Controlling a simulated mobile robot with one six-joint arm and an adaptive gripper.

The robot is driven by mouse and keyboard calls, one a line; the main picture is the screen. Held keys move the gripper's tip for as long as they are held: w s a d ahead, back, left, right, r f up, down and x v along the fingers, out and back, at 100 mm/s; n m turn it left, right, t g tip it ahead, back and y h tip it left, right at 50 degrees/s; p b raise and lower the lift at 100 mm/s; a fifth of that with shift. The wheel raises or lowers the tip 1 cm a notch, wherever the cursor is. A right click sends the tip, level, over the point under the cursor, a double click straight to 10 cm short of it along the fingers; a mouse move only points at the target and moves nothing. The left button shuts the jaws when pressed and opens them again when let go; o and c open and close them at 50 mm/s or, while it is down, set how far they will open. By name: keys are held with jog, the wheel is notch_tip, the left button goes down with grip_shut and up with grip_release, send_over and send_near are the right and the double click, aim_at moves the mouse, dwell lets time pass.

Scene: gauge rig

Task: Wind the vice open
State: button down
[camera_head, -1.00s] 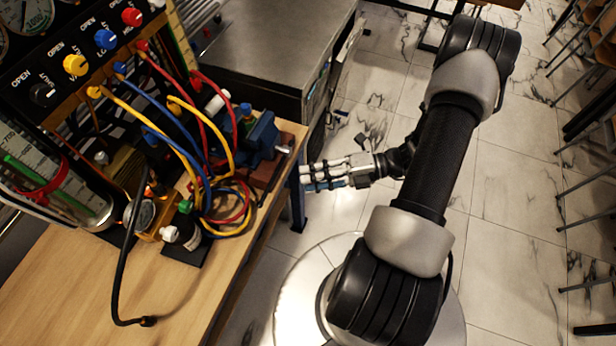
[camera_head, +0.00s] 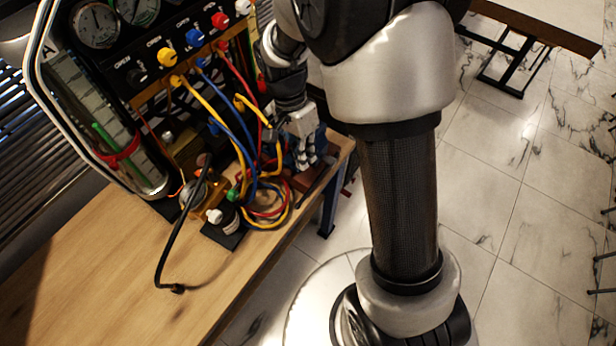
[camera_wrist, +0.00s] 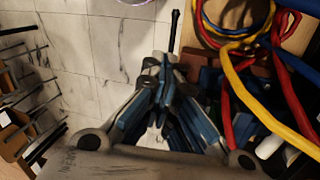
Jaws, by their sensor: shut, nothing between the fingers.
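The blue vice (camera_head: 322,141) stands on a brown base (camera_head: 312,184) at the bench's right corner, in the head view. My gripper (camera_head: 306,163) is over it, fingers pointing down, and hides most of it. In the wrist view my blue-padded fingers (camera_wrist: 163,98) are together and empty. Dark blue vice parts (camera_wrist: 210,82) show just right of the fingers, beside the brown base (camera_wrist: 256,66). A thin black rod (camera_wrist: 174,32) sticks out past the bench edge; I cannot tell whether it is the vice's handle. Whether the fingers touch the vice is unclear.
Red, yellow and blue hoses (camera_head: 262,205) loop close to the left of the vice. A gauge panel (camera_head: 165,60) with coloured knobs stands behind them. The bench's front is mostly clear.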

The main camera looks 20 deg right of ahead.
notch_tip(320, 180, down, 12)
jog(key=n+t+b, duration=0.1)
jog(key=b, duration=0.3)
jog(key=shift+d+n+h, duration=0.3)
jog(key=shift+d, duration=0.15)
